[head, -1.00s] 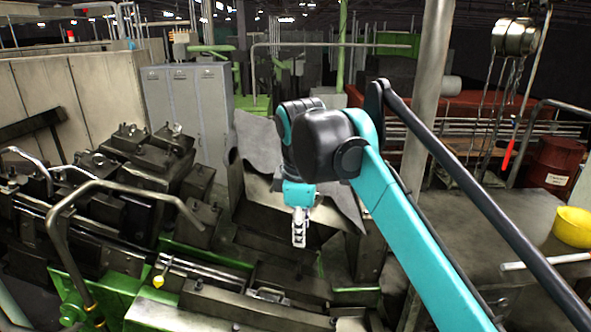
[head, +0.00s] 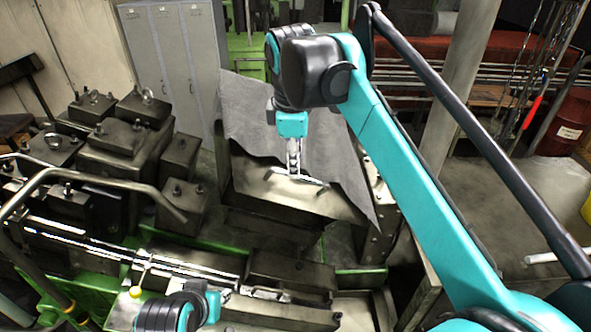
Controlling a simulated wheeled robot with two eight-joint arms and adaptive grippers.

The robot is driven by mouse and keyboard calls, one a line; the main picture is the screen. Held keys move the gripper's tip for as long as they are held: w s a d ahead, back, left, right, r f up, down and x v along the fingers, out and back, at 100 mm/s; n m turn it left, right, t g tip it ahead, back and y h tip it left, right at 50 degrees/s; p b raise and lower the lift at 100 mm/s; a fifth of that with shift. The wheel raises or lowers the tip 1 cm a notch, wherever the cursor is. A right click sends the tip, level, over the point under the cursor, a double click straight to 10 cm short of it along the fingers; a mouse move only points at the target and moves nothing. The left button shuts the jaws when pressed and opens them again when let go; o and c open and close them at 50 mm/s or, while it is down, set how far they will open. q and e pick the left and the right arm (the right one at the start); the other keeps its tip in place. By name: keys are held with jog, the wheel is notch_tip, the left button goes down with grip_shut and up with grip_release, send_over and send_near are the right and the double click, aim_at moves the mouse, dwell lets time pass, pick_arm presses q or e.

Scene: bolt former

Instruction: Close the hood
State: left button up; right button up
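The hood (head: 265,198) is a dark metal cover at the centre of the head view, with a slim bar handle (head: 312,181) on its sloping face. It appears raised, with open machine parts in front of and below it. My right gripper (head: 294,172) points down with its fingertips at the handle, overlapping it in the picture. Whether the fingers are closed around the bar is too small to tell. My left wrist shows at the bottom edge, low over the machine bed; its gripper (head: 224,294) barely shows and its fingers are not clear.
A bent tube rail (head: 95,180) stands at the left, beside dark tooling blocks (head: 125,140). Grey lockers (head: 172,50) are behind. A torn-edged grey sheet (head: 255,110) rises behind the hood. A pillar (head: 450,110) stands at the right, with open floor (head: 535,200) beyond it.

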aim_at(296, 195)
jog(key=b+x, duration=0.3)
jog(key=x, duration=0.2)
jog(key=shift+w+f+b, duration=0.2)
jog(key=shift+f+b, duration=0.1)
jog(key=shift+w+f, duration=0.25)
jog(key=shift+s+r, duration=0.2)
jog(key=shift+s, duration=0.35)
jog(key=shift+c, duration=0.8)
jog(key=shift+w+f, duration=0.1)
jog(key=shift+w, duration=0.05)
grip_shut()
